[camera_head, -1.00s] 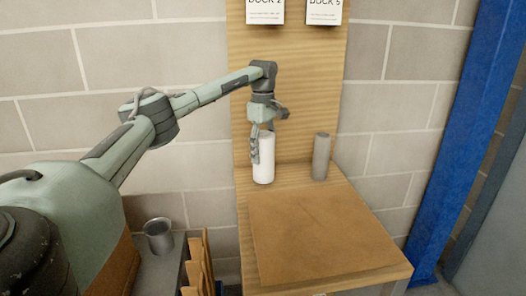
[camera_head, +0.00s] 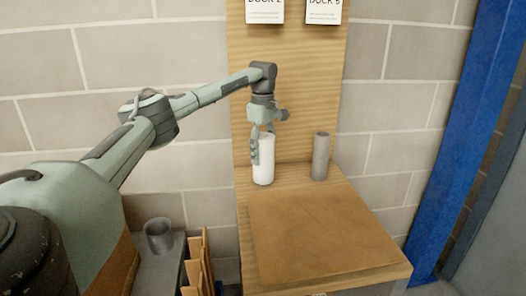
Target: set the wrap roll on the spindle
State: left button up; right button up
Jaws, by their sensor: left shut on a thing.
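The white wrap roll (camera_head: 264,168) stands upright at the back left of the wooden bench, against or close to the backboard. My left gripper (camera_head: 262,150) points down from above and is shut on its upper part, with one finger in front of its left side. A plain grey upright cylinder (camera_head: 320,157), which may be the spindle, stands to the right of the roll, with a clear gap between them. Nothing is around the grey cylinder. Whether anything is inside the roll is hidden. My right gripper is out of view.
A brown mat (camera_head: 315,235) covers the bench front and is bare. Two signs (camera_head: 265,10) hang on the backboard (camera_head: 300,80). A grey cup (camera_head: 159,235) and upright cardboard dividers (camera_head: 194,265) are at lower left. A blue post (camera_head: 465,130) stands at right.

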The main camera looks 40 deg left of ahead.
pick_arm(q)
jog(key=shift+f, duration=0.25)
jog(key=o, duration=0.9)
jog(key=shift+r, duration=5.45)
